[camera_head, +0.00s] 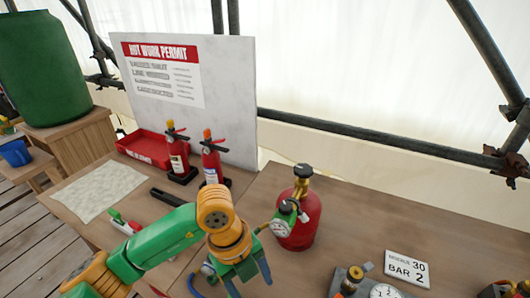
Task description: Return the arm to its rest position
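My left arm reaches in from the lower left, green with orange joints. Its blue-green gripper (246,276) points down near the bottom middle of the head view, over the front part of the table. Its two fingers look spread, with a gap between them and nothing visible held. A red gas cylinder (297,232) with a brass valve stands upright just right of the gripper. A green-rimmed gauge (283,222) sits at the cylinder's left side, close to my wrist. My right gripper is not in view.
Two fire extinguishers (177,152) stand before the white permit board (225,95), beside a red tray (144,148). A cloth (98,190), a black bar (166,197) and a red-and-green tool (124,222) lie left.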

